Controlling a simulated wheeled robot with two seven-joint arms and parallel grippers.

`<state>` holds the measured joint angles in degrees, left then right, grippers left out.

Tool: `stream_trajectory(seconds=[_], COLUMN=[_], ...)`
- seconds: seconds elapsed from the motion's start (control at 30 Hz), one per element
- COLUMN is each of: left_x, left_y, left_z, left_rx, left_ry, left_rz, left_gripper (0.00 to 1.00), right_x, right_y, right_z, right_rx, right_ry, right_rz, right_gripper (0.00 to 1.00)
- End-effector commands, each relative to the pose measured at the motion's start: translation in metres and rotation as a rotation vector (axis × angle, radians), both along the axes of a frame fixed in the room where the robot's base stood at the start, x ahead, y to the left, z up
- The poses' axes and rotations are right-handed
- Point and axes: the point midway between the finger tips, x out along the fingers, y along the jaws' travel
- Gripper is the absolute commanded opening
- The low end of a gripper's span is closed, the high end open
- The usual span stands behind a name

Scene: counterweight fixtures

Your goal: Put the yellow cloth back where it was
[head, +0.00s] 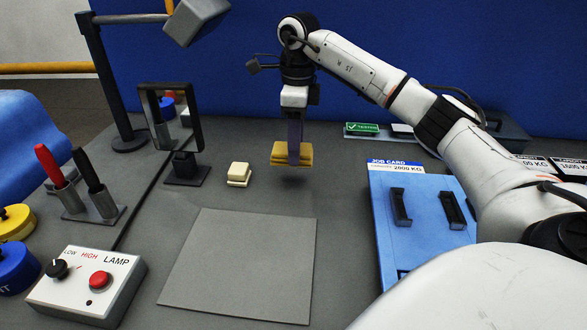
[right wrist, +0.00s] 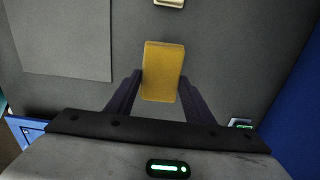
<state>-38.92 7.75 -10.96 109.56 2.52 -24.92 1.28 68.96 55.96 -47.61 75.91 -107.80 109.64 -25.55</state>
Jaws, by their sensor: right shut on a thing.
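The yellow cloth (head: 279,155) is a small folded pad. My right gripper (head: 294,160) is shut on it and holds it over the grey table, with a shadow showing under it. In the right wrist view the cloth (right wrist: 162,72) stands between the two dark fingers of the right gripper (right wrist: 158,90). My left gripper is not in view.
A grey square mat (head: 240,262) lies in front, bare. A mirror (head: 171,118) and a lamp post (head: 105,75) stand at left, near the lamp control box (head: 85,282). A blue job card board (head: 415,250) lies at right. A green-labelled block (head: 361,129) sits at the back.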

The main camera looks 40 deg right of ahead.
Motion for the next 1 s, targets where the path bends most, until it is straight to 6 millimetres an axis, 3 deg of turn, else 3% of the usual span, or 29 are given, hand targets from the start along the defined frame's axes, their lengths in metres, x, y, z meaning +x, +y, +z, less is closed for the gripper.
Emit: stream_trajectory(seconds=[0.1, 0.37, 0.53, 0.93, 0.97, 1.0], left_x=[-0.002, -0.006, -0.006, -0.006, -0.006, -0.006], left_y=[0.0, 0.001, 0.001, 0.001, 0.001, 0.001], left_z=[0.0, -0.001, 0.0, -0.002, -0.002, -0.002], left_rx=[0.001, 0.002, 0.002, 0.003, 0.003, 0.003], left_ry=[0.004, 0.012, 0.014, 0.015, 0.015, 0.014], left_rz=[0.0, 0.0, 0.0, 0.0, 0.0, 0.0], left_gripper=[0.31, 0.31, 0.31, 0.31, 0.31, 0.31], right_x=[-0.001, 0.0, -0.001, 0.0, 0.0, 0.0], right_y=[0.0, 0.001, 0.001, 0.001, 0.001, 0.001], right_z=[-0.022, -0.044, -0.068, -0.075, -0.074, -0.074], right_rx=[0.0, 0.001, 0.0, 0.0, 0.0, 0.0], right_ry=[0.002, 0.001, 0.001, -0.001, -0.001, -0.001], right_rz=[0.003, 0.005, 0.005, 0.006, 0.006, 0.006], right_gripper=[0.23, 0.23, 0.23, 0.23, 0.53, 0.59])
